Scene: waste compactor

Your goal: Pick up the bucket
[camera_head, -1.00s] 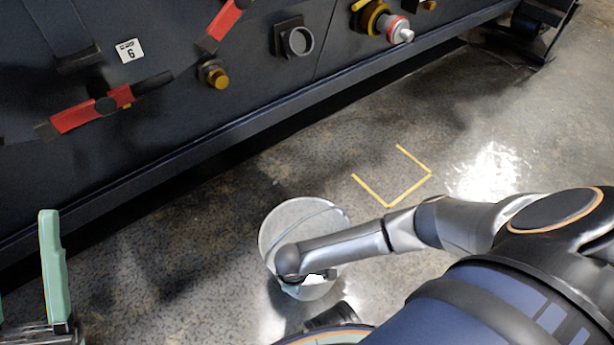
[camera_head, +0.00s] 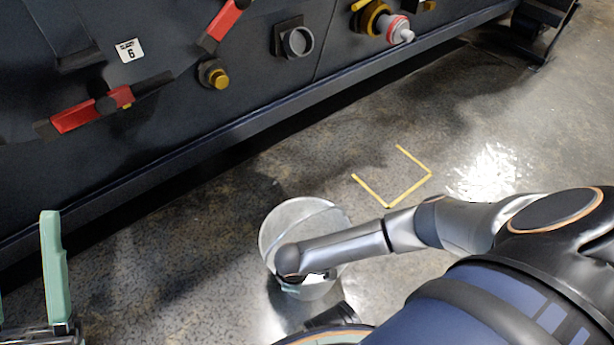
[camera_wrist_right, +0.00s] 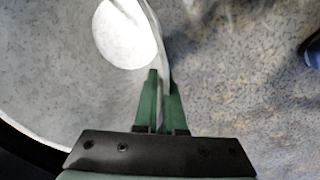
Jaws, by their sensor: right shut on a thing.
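The pale grey metal bucket (camera_head: 290,222) stands upright on the floor at the lower middle of the head view, with a thin handle line across its opening. My right arm reaches over it from the right and hides part of its front. In the right wrist view my right gripper (camera_wrist_right: 161,90) is shut on a thin pale curved part of the bucket (camera_wrist_right: 166,55); I cannot tell whether this is the rim or the handle. My left gripper (camera_head: 27,285) is at the lower left of the head view, fingers apart and empty, away from the bucket.
The dark compactor (camera_head: 180,115) runs along the back, with red handles (camera_head: 92,108) and a lower ledge. A yellow floor marking (camera_head: 390,205) lies right of the bucket. The floor around the bucket and marking is clear.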

